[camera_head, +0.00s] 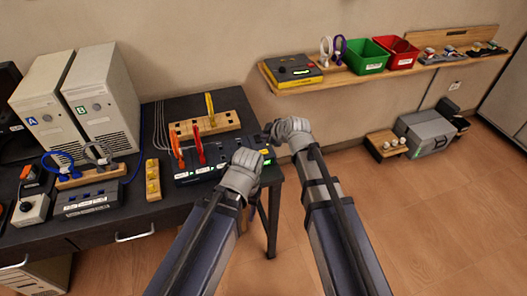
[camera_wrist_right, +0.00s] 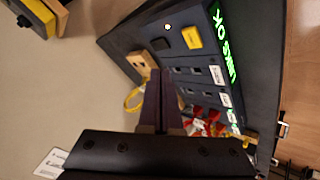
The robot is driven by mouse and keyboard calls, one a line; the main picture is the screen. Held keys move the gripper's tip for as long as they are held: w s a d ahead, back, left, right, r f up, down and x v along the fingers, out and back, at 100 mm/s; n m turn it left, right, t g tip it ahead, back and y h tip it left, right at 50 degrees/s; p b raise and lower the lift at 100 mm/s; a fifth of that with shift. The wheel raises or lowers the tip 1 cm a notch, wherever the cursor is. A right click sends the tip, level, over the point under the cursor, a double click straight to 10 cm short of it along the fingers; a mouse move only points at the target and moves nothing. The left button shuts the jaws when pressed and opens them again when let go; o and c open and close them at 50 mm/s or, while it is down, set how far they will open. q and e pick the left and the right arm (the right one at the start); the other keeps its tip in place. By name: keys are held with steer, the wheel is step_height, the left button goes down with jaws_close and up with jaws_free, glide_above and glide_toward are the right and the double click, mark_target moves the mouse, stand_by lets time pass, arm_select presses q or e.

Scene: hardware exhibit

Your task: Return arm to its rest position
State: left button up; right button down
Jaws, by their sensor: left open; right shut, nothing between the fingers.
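My right gripper (camera_head: 272,129) is at the right end of the dark table, beyond and to the right of my left gripper. In the right wrist view its fingers (camera_wrist_right: 162,88) are shut with nothing between them, over the table side of a black device with a green lit display (camera_wrist_right: 224,45). My left gripper (camera_head: 247,160) is lower, at the right end of the black device (camera_head: 195,178), and partly covers it. Its jaws are open, though its fingers are small in the head view. I see nothing held in either gripper.
The dark table (camera_head: 128,218) carries two computer towers (camera_head: 100,105), a wooden rack (camera_head: 205,127) with coloured connectors, and a wooden strip (camera_head: 153,180). A wall shelf (camera_head: 350,78) holds a green bin (camera_head: 366,56) and a red bin (camera_head: 400,53).

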stand_by(0.3)
steer(key=s+d+f+m+g+h, duration=0.1)
steer(key=s+f+m+g+h, duration=0.1)
steer(key=s, duration=0.6)
steer(key=s+d+f+m+g+h, duration=0.2)
steer(key=s+m, duration=0.3)
steer(key=s, duration=0.4)
steer(key=s+d+f+m+g+h, duration=0.2)
steer(key=s+m+g, duration=0.2)
steer(key=s, duration=0.5)
steer(key=shift+f, duration=0.25)
steer(key=shift+d, duration=0.1)
stand_by(0.3)
